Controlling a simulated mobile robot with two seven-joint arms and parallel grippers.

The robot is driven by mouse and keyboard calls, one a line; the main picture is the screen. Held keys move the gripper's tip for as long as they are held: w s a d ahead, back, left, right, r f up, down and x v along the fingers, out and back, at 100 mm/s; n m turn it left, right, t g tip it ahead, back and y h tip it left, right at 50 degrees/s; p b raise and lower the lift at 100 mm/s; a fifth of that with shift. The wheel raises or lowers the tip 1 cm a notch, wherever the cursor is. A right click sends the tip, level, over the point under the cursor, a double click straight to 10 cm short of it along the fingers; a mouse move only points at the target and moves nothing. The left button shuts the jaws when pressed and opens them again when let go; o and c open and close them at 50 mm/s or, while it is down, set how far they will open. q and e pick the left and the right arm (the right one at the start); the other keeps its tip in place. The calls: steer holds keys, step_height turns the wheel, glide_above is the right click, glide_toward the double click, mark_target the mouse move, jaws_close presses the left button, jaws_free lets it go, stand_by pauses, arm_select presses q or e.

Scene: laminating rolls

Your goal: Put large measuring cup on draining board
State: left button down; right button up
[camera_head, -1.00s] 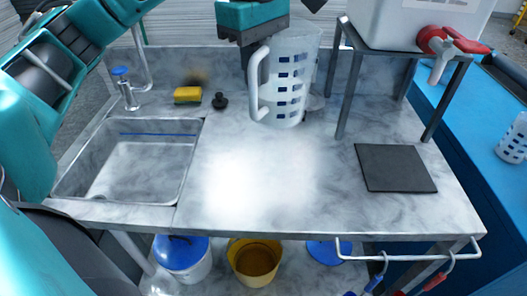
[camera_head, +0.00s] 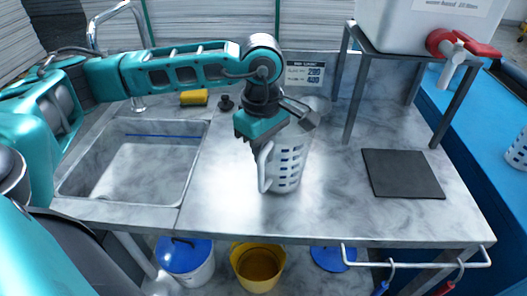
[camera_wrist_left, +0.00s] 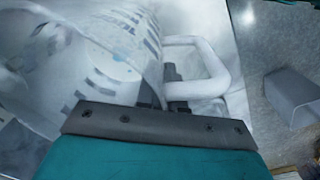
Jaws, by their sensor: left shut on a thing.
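The large measuring cup (camera_head: 289,168) is whitish and translucent with rows of blue marks and a loop handle on its left. It is upright over the middle of the grey marbled worktop (camera_head: 225,215); I cannot tell whether its base touches. My left gripper (camera_head: 262,146) is shut on the cup at its handle side. The left wrist view shows the cup body (camera_wrist_left: 95,60) and the pale handle (camera_wrist_left: 212,70), with the dark fingers (camera_wrist_left: 176,92) between them. A thin dark square board (camera_head: 401,174) lies flat to the right; I cannot tell whether it is the draining board. My right gripper is not in view.
A sink (camera_head: 135,165) is at the left, with a yellow sponge (camera_head: 194,98) and black knob (camera_head: 226,102) behind. A stand (camera_head: 350,100) carries a white tank with a red tap (camera_head: 452,45) at back right. The front worktop is clear.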

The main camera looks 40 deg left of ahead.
arm_select(q)
steer(key=shift+f, duration=0.15)
steer(key=shift+f, duration=0.15)
steer(key=c, duration=1.3)
jaws_free()
steer(key=shift+o, duration=0.2)
step_height(320, 180, up, 12)
steer(key=shift+s+r, duration=0.15)
steer(key=shift+r, duration=0.1)
